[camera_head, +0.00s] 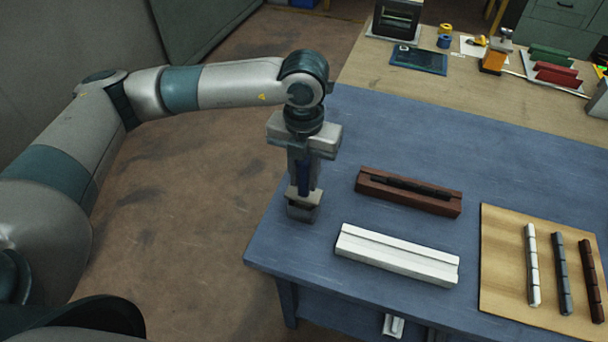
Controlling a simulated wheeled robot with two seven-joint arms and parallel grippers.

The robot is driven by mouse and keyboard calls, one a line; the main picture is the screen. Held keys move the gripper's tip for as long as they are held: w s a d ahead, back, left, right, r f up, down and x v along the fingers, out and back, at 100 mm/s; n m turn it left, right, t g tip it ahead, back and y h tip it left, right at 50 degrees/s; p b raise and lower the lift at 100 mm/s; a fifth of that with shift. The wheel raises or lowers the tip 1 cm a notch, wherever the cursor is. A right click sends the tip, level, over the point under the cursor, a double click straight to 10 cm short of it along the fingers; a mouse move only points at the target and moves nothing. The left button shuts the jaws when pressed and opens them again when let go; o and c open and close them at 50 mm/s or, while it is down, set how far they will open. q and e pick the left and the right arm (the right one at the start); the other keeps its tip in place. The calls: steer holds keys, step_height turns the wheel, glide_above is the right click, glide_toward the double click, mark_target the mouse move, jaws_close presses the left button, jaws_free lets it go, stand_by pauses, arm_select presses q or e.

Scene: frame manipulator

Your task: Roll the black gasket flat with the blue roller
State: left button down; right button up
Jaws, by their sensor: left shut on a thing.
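The black gasket (420,187) lies lengthwise along the top of the brown frame piece (380,193) on the blue table. It is a segmented dark strip. My left gripper (304,180) points down near the table's left edge, to the left of the brown piece. It is shut on the blue roller (304,176), whose upright blue part shows between the fingers. A grey block (302,210) is directly below the blue part; I cannot tell whether it belongs to the roller or is a holder. My right gripper is not in view.
A white grooved frame piece (395,257) lies in front of the brown one. A wooden board (502,245) at right holds white (532,265), grey (562,273) and brown (591,280) strips. Tools stand on the rear wooden table (370,75). Blue tabletop behind the brown piece is clear.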

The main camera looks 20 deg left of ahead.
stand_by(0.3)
arm_select(q)
steer(key=shift+r+p, duration=0.85)
steer(key=shift+r, duration=2.15)
